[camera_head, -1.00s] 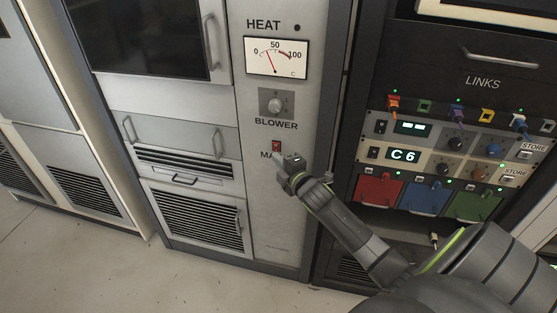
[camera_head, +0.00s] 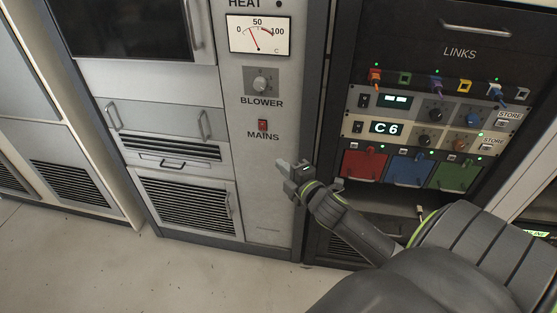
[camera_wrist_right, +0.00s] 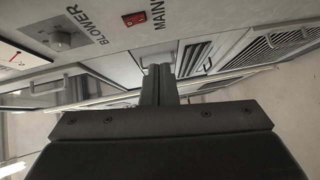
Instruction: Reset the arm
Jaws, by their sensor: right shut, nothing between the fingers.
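My right gripper (camera_head: 281,166) is shut and empty. In the head view it is in front of the grey heat panel, below and to the right of the red MAINS switch (camera_head: 262,125). In the right wrist view its closed fingers (camera_wrist_right: 158,72) point at the panel, and the red switch (camera_wrist_right: 134,19) shows above and to the left of them. The fingers appear apart from the switch. My right arm comes in from the lower right. My left gripper is in neither view.
The BLOWER knob (camera_head: 261,82) and a heat meter (camera_head: 258,35) are above the switch. To the right is the LINKS rack with coloured plugs, a C6 display (camera_head: 386,128) and red, blue and green blocks (camera_head: 408,170). Vented cabinets (camera_head: 186,204) stand at left; floor is clear.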

